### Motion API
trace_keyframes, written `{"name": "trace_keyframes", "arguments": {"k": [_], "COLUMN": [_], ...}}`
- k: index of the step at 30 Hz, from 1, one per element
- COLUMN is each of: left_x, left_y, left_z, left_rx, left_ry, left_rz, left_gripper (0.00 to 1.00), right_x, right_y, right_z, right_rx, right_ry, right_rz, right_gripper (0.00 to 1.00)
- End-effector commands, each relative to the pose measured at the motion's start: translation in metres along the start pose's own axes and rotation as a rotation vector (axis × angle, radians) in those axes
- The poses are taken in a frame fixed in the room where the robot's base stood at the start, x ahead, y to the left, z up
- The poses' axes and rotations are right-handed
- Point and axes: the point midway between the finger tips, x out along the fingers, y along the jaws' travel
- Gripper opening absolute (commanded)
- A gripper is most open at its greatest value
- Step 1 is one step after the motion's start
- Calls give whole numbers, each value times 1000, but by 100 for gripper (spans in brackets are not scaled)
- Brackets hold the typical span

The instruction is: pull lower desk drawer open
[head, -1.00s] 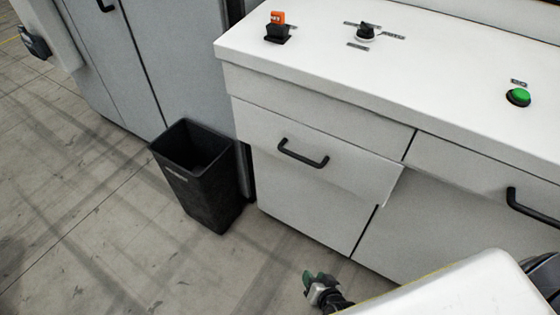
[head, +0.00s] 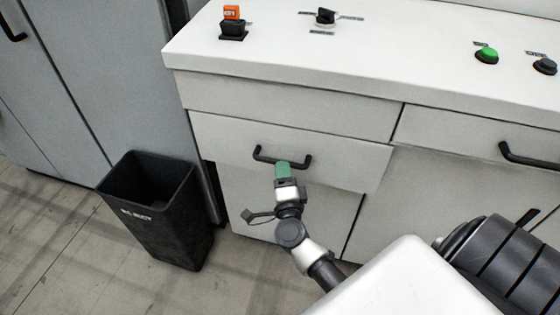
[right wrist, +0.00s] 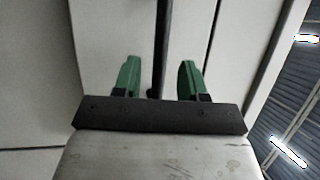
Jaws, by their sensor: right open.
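The drawer front (head: 340,160) with a black bar handle (head: 262,158) is on the left part of the white desk, below an upper strip. This front stands out a little from the panel below it. My right gripper (head: 283,168), with green fingertips, is at the right half of this handle and hides part of it. In the right wrist view, the open green fingers (right wrist: 160,80) stand on either side of the black handle bar (right wrist: 162,45), with gaps on both sides. My left gripper is not in view.
A black bin (head: 160,220) stands on the floor left of the desk, beside a grey cabinet (head: 90,80). The desk top (head: 400,50) holds an orange-topped switch (head: 232,22), a black knob (head: 325,16) and a green button (head: 487,55). Another handle (head: 525,157) is at the right.

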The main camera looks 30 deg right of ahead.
Motion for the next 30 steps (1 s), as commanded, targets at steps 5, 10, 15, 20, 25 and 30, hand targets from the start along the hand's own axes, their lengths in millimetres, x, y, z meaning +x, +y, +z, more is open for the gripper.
{"name": "trace_keyframes", "arguments": {"k": [5, 10, 15, 20, 25, 30], "left_x": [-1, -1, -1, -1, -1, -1], "left_y": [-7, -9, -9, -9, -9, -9], "left_z": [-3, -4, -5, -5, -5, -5], "left_rx": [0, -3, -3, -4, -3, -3], "left_ry": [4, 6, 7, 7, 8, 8], "left_rz": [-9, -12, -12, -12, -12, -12], "left_gripper": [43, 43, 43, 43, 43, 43], "right_x": [27, 38, 39, 38, 38, 38], "right_y": [0, 0, 1, 1, 1, 1], "right_z": [0, 0, 0, 0, 0, 0], "right_rx": [-3, -3, -2, -3, -3, -3], "right_ry": [-1, -1, -2, -2, -2, -2], "right_rz": [-1, 0, 1, 1, 1, 1], "right_gripper": [42, 42, 42, 34, 8, 0]}}
